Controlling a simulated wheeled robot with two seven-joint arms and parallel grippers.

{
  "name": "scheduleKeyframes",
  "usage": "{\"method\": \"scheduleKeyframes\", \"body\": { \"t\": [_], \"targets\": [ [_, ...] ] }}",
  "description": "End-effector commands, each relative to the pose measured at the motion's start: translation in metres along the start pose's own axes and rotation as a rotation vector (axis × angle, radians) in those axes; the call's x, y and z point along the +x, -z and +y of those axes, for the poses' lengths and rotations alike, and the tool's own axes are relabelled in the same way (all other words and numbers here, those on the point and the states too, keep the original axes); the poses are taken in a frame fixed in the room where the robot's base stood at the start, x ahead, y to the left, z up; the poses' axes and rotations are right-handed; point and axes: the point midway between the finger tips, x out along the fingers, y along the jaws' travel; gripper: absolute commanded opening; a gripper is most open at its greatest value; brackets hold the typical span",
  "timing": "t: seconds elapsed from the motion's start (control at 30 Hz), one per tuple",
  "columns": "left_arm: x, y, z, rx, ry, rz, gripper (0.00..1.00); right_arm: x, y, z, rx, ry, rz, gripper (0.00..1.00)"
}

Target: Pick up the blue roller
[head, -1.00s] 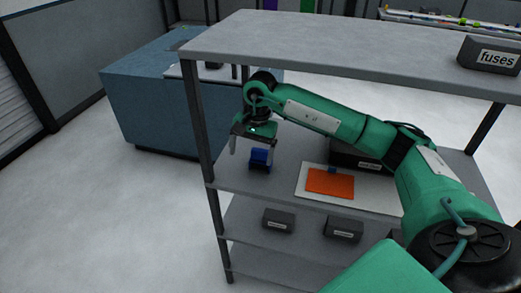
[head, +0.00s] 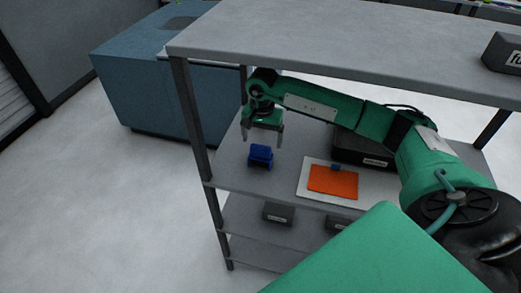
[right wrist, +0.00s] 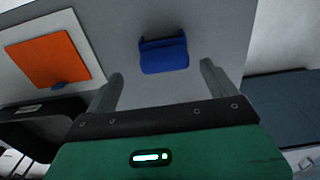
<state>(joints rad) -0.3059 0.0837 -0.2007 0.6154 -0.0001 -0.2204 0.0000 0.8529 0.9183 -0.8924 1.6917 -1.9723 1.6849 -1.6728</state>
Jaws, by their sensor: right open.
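The blue roller (head: 261,156) sits on the grey middle shelf (head: 232,172), near its left end. It also shows in the right wrist view (right wrist: 164,55), ahead of the fingers and roughly centred between them. My right gripper (head: 263,140) is open and empty, behind and above the roller in the head view. In the right wrist view its two fingers (right wrist: 160,80) stand wide apart and do not touch the roller. My left gripper is not in view.
An orange sheet (head: 333,182) lies on a white board (head: 306,176) to the right of the roller. A black bin (head: 362,151) stands behind it. The top shelf (head: 330,50) and a left post (head: 189,120) border the space. Dark boxes (head: 278,214) sit on the shelf below.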

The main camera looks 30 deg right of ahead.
Motion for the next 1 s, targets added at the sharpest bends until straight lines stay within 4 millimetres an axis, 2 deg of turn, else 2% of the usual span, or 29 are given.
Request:
{"method": "scheduleKeyframes", "body": {
  "t": [0.23, 0.5, 0.8, 1.0],
  "targets": [
    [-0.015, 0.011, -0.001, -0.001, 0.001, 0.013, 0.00, 0.016, 0.001, -0.003, 0.001, -0.002, -0.003, 0.89],
    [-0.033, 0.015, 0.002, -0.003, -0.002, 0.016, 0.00, 0.051, 0.003, -0.005, 0.001, -0.001, -0.001, 0.89],
    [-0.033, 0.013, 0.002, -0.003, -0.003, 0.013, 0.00, 0.057, 0.003, -0.006, 0.000, 0.000, 0.000, 0.89],
    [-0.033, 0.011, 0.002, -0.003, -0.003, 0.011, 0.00, 0.057, 0.003, -0.006, 0.000, 0.000, 0.000, 0.50]
  ]
}}
